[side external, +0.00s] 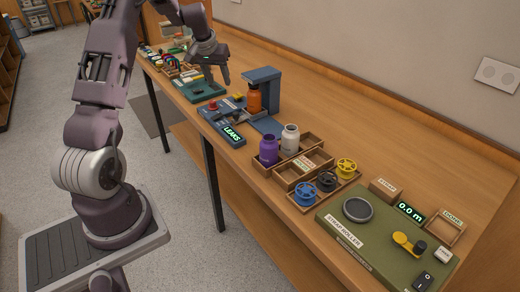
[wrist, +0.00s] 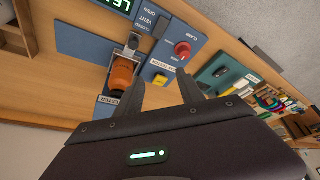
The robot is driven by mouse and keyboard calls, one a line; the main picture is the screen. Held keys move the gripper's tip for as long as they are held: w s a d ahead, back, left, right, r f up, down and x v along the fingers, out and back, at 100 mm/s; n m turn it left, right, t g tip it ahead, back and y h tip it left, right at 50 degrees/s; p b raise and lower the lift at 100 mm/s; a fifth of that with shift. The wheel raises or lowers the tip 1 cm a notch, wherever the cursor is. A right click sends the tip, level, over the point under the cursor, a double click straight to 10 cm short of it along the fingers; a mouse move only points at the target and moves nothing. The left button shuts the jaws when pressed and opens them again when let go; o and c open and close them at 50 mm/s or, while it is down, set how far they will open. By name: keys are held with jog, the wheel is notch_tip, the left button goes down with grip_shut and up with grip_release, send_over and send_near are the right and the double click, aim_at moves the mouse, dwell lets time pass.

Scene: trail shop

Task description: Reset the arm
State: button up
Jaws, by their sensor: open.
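My gripper (side external: 220,80) is open and empty, held above the far part of the long wooden bench. In the wrist view my gripper (wrist: 165,92) shows its two dark fingers spread apart with nothing between them. Beyond the fingers lies the blue tester station with an orange bottle (wrist: 122,75) in it. In the side external view the orange bottle (side external: 254,98) stands under the blue frame (side external: 264,76), to the right of my gripper. My gripper appears apart from everything on the bench.
The blue panel (side external: 232,130) reads LEAKS. A teal board (side external: 206,90) lies under my gripper. Bench space along the wall is clear.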

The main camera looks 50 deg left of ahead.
jog(key=d+r+m+t+h, duration=0.1)
jog(key=d+r, duration=0.4)
jog(key=d, duration=0.3)
jog(key=d+r+m, duration=0.1)
jog(key=d+r, duration=0.4)
jog(key=d, duration=0.2)
jog(key=s+d+r+m, duration=0.1)
jog(key=s+d+r, duration=0.15)
jog(key=d, duration=0.25)
jog(key=s+d+r+m+h, duration=0.1)
jog(key=s+d, duration=0.2)
jog(key=d, duration=0.2)
jog(key=s+d+r+m, duration=0.1)
jog(key=s+d+r, duration=0.1)
jog(key=s+d, duration=0.15)
jog(key=s+d+f+m, duration=0.1)
jog(key=s+d, duration=0.4)
jog(key=s, duration=0.4)
jog(key=s+d+f+m+t, duration=0.1)
jog(key=s+d+m, duration=0.1)
jog(key=s+d, duration=0.4)
jog(key=s, duration=0.3)
jog(key=shift+d+f+h, duration=0.3)
jog(key=shift+f+h, duration=0.05)
jog(key=shift+h, duration=0.05)
